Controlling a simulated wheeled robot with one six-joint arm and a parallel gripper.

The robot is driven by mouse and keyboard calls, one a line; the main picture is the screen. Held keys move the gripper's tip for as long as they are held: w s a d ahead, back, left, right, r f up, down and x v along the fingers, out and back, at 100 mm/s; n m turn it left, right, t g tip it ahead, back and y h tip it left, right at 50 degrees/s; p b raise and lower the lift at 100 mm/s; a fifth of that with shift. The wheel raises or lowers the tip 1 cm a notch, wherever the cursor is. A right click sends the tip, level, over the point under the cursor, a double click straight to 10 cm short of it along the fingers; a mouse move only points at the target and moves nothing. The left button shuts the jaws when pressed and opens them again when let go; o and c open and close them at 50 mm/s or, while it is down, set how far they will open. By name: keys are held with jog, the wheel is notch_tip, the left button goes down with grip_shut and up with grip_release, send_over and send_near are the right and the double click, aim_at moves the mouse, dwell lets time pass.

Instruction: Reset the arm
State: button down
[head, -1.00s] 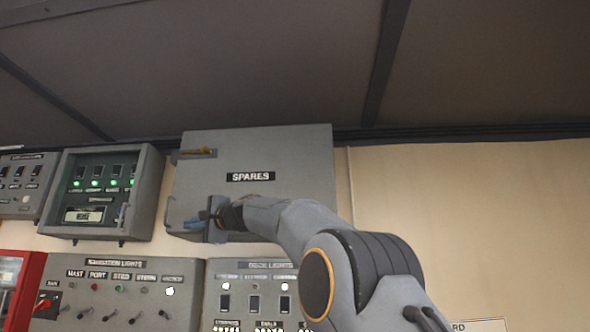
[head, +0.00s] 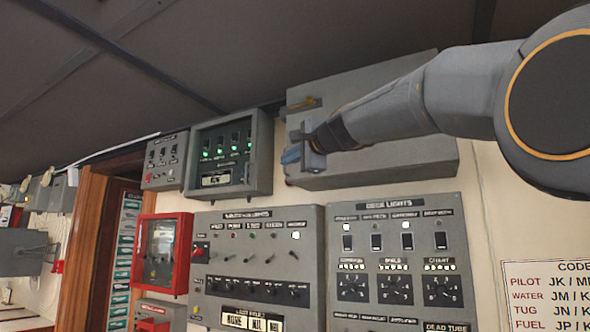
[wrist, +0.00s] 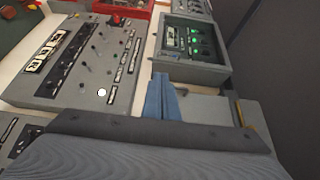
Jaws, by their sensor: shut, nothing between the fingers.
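My gripper (head: 291,155) is in front of the left side of the grey spares box (head: 385,90) high on the wall in the head view. My arm comes in from the right and covers much of the box front, including its label. In the wrist view the blue fingers of my gripper (wrist: 161,97) are together with nothing between them. The spares box (wrist: 212,106) shows behind and to the right of them. I cannot tell whether the fingers touch the box.
A grey breaker box (head: 229,155) with green lights hangs left of the spares box. Below are the navigation lights panel (head: 258,265) and deck lights panel (head: 400,225). A red cabinet (head: 161,254) and a doorway stand further left. A code sheet (head: 548,295) is at lower right.

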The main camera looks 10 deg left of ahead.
jog(key=shift+s+a, duration=0.15)
jog(key=shift+s, duration=0.1)
jog(key=w+d+f+n+g+h, duration=0.1)
jog(key=w+d+f+h, duration=0.15)
jog(key=f, duration=0.55)
jog(key=w+d+f+h, duration=0.1)
jog(key=d+f, duration=0.3)
jog(key=f, duration=0.4)
jog(key=w+d+f+n+g+h, duration=0.1)
jog(key=d+f, duration=0.2)
jog(key=f, duration=0.5)
jog(key=s+d+f+n+g+h+b, duration=0.15)
jog(key=d+f, duration=0.35)
jog(key=f, duration=0.5)
jog(key=s+d+f+g+h, duration=0.1)
jog(key=s+d+f+h, duration=0.1)
jog(key=d+f, duration=0.55)
jog(key=s+d+f+n+g+h, duration=0.1)
jog(key=s+d+f+n+g, duration=0.1)
jog(key=s+d+f, duration=0.4)
jog(key=s+d+f+n+g+h, duration=0.1)
jog(key=s+d+f, duration=0.5)
jog(key=s+f, duration=0.9)
jog(key=s+d+f+n+g+h, duration=0.2)
jog(key=s+d+f+g, duration=0.2)
jog(key=s+f, duration=0.7)
jog(key=shift+d+f+n+h+b, duration=0.35)
jog(key=shift+d+f, duration=0.35)
jog(key=shift+d, duration=0.3)
